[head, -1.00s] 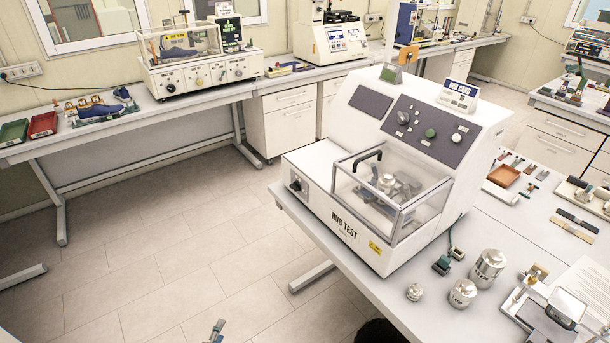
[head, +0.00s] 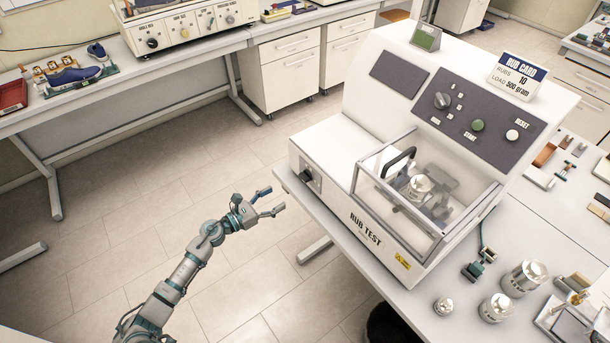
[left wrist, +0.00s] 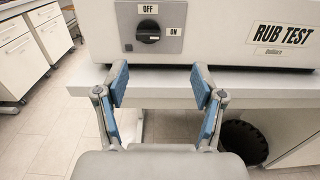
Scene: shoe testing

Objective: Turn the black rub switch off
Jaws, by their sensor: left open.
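The black rub switch (head: 306,174) is on the left side of the white rub test machine (head: 330,205). In the left wrist view the black switch knob (left wrist: 148,31) sits on a grey plate, with OFF above it and ON to its right. The knob's bar looks roughly level; I cannot tell for sure which label it points at. My left gripper (head: 276,200) is open and empty, left of the machine and apart from the switch. In the left wrist view the spread blue fingertips (left wrist: 158,82) are below the switch. My right gripper is not in view.
The machine stands on a white table (head: 400,300), whose edge (left wrist: 230,82) runs below the switch. The machine has a clear cover with a black handle (head: 398,162). Metal weights (head: 525,278) stand at the right. A black bin (left wrist: 243,140) is under the table. Floor left of it is clear.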

